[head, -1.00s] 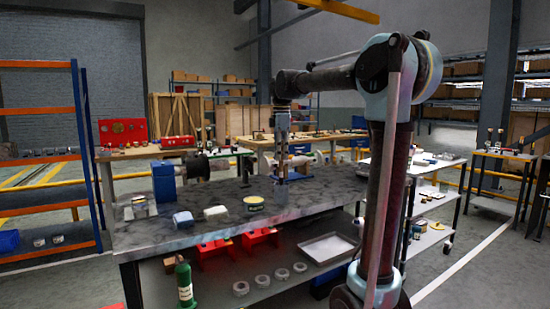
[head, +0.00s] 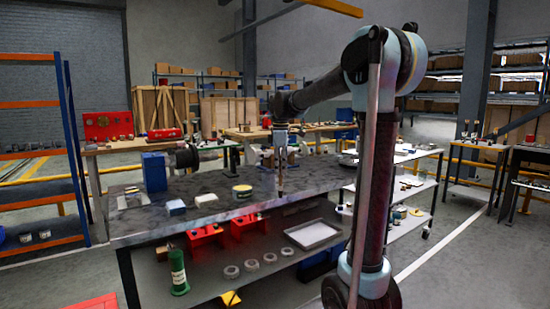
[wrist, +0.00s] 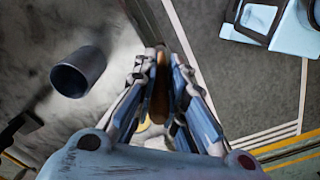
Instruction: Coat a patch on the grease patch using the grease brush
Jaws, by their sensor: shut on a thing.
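My gripper (head: 281,160) is above the front right part of the grey workbench (head: 215,205) in the head view. It is shut on a thin, upright brown thing, taken to be the grease brush (wrist: 160,88), seen between the fingers in the wrist view. Its lower end hangs near the bench's front edge in the head view; I cannot tell whether it touches anything. A round tin with a yellow and dark side (head: 242,191) stands on the bench, left of my gripper. I cannot make out the grease patch for sure.
A grey cylinder (wrist: 78,72) shows in the wrist view.

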